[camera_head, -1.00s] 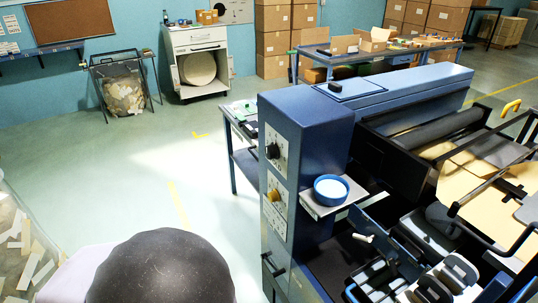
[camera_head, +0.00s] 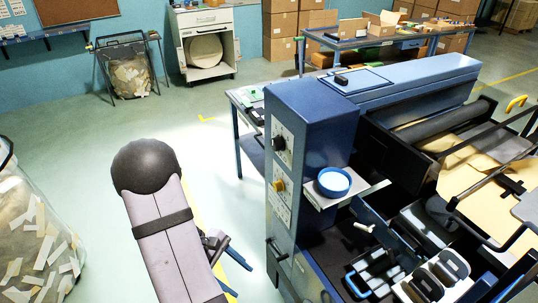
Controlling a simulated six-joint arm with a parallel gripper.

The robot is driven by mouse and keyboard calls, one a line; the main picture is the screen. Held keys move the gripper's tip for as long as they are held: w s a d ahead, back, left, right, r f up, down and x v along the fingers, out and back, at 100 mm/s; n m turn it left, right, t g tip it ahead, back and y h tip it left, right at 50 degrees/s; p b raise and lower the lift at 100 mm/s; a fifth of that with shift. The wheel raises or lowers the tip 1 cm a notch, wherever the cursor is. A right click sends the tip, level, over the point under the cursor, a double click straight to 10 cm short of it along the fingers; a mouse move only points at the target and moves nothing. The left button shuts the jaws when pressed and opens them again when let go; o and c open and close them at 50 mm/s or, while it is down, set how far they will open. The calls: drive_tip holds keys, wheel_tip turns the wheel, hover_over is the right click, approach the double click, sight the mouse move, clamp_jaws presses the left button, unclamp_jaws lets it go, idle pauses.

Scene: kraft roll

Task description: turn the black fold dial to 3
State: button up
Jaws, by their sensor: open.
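The black fold dial (camera_head: 279,143) is on a pale scale plate high on the narrow end face of the blue machine (camera_head: 312,120). Its pointer and numbers are too small to read.
A blue round dish (camera_head: 333,182) stands on a small shelf right of the dials. A dark handle (camera_head: 276,255) sticks out low on the machine's end. A clear bag of paper scraps (camera_head: 35,235) stands at left. The floor (camera_head: 75,125) between is open.

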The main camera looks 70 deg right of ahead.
drive_tip(key=s+d+r+n+g+h, duration=0.1)
drive_tip(key=d+r+n+g+h, duration=0.15)
drive_tip(key=d, duration=0.75)
drive_tip(key=h, duration=1.2)
approach(273, 146)
drive_tip(key=d, duration=0.1)
drive_tip(key=shift+s+d+r+m+g+y, duration=0.15)
drive_tip(key=shift+m+g+y, duration=0.1)
drive_tip(key=shift+m+g, duration=0.2)
drive_tip(key=shift+p+x, duration=1.85)
drive_tip(key=shift+x, duration=1.75)
